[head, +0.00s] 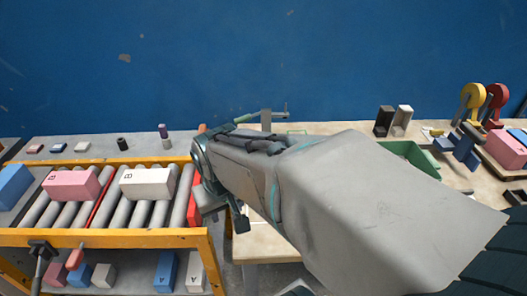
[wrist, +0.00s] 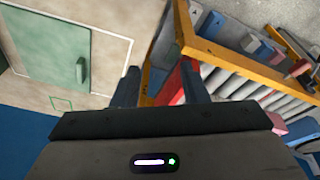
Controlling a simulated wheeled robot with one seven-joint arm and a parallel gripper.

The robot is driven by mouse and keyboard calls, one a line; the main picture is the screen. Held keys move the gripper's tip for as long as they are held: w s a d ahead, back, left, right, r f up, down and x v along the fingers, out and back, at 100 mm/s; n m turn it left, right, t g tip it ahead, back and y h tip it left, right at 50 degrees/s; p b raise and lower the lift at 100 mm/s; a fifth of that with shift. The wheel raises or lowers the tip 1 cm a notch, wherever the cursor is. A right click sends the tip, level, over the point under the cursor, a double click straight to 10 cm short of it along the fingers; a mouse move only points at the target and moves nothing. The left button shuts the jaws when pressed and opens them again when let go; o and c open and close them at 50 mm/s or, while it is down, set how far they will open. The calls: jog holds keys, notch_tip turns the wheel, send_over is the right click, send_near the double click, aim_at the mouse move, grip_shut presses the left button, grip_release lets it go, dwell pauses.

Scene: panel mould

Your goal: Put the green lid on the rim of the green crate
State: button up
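The green lid (wrist: 48,40) with its raised handle (wrist: 82,73) lies on the pale table in the wrist view, left of my gripper. In the head view my arm hides it. The green crate (head: 425,160) stands on the table to the right in the head view, partly hidden behind my arm. Its full rim cannot be seen. My gripper (wrist: 160,72) is open, with its two fingers apart and nothing between them. In the head view my gripper (head: 224,214) is between the roller conveyor and the table, apart from lid and crate.
The orange-framed roller conveyor (head: 110,240) with a pink box (head: 72,184) and a white box (head: 147,184) stands at left. A green outline (wrist: 62,103) marks the table near the blue wall. Dark and pale holders (head: 384,121) and yellow and red clamps (head: 472,100) stand near the crate.

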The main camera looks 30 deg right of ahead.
jog(key=w+d+f+m+t+h+p, duration=0.1)
jog(key=w+d+m+p, duration=0.3)
jog(key=d, duration=0.7)
jog(key=w+d+f+m+h+p, duration=0.1)
jog(key=w+d+p, duration=0.3)
jog(key=d, duration=0.6)
jog(key=b+x, duration=0.1)
jog(key=x, duration=0.2)
jog(key=s+b+x, duration=0.1)
jog(key=b+x, duration=0.1)
jog(key=x, duration=0.1)
jog(key=b+x, duration=0.1)
jog(key=x, duration=0.2)
jog(key=shift+s+f, duration=0.2)
jog(key=shift+s, duration=0.05)
jog(key=f+b, duration=0.1)
jog(key=f, duration=0.1)
jog(key=w+f+b, duration=0.1)
jog(key=f+b, duration=0.1)
jog(key=shift+f, duration=0.1)
jog(key=shift+w+d+f, duration=0.2)
jog(key=shift+f, duration=0.15)
grip_shut()
